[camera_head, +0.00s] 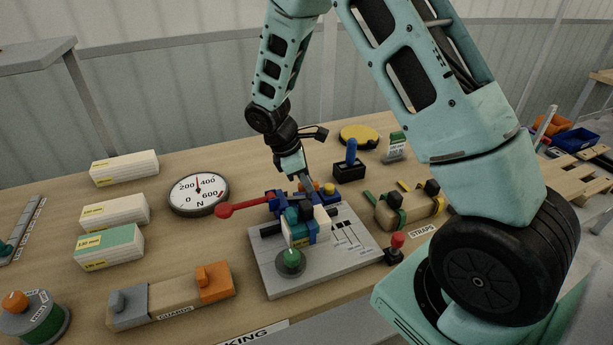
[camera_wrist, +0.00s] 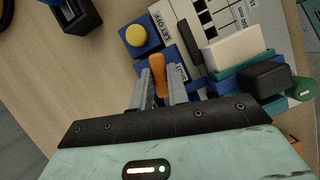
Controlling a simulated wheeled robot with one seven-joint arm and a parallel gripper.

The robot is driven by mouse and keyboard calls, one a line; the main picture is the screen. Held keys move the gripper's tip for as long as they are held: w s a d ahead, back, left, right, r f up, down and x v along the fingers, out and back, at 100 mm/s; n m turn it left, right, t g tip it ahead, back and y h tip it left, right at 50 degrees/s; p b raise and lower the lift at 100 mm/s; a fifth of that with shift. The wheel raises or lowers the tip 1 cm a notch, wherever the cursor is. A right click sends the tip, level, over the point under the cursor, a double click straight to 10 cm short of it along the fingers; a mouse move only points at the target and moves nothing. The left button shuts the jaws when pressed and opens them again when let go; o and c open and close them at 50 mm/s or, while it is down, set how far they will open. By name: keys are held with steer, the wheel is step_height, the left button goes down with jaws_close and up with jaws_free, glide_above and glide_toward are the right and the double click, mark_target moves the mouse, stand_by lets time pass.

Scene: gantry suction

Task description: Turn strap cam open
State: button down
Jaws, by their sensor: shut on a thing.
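The strap cam shows as an orange lever (camera_wrist: 158,72) on a blue block in the wrist view. My gripper (camera_wrist: 162,80) has one finger on each side of the lever and is shut on it. In the head view my gripper (camera_head: 306,182) reaches down to the back of the fixture on the grey base plate (camera_head: 350,250). The lever is mostly hidden there behind the fingers and blue parts. A yellow button (camera_wrist: 136,36) on a blue block sits beside the lever, near a "LET OFF" label.
A red-knobbed lever (camera_head: 224,210) sticks out left of the fixture, near a round dial gauge (camera_head: 198,194). A green knob (camera_head: 291,261) is at the plate's front. A blue-handled black box (camera_head: 349,168) and strapped block (camera_head: 408,208) stand to the right.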

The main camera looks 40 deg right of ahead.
steer(key=m+g+y+p, duration=0.1)
steer(key=m, duration=0.2)
steer(key=shift+w+r+m+p, duration=0.1)
steer(key=shift+w+m+p, duration=0.05)
steer(key=shift+m+p, duration=0.2)
steer(key=m+y+p, duration=0.1)
steer(key=m, duration=0.2)
steer(key=shift+d+m+g, duration=0.15)
steer(key=shift+m+g, duration=0.15)
steer(key=shift+m, duration=0.05)
steer(key=m+y, duration=0.1)
steer(key=m, duration=0.2)
steer(key=shift+w+d+m+y+p, duration=0.1)
steer(key=shift+m+y+p, duration=0.2)
steer(key=shift+p, duration=0.1)
steer(key=shift+m+y, duration=0.8)
steer(key=shift+m, duration=1.1)
steer(key=c, duration=1.4)
jaws_free()
steer(key=shift+o, duration=0.2)
steer(key=shift+d, duration=0.1)
steer(key=b+v, duration=0.2)
steer(key=v, duration=1.5)
steer(key=shift+w, duration=0.25)
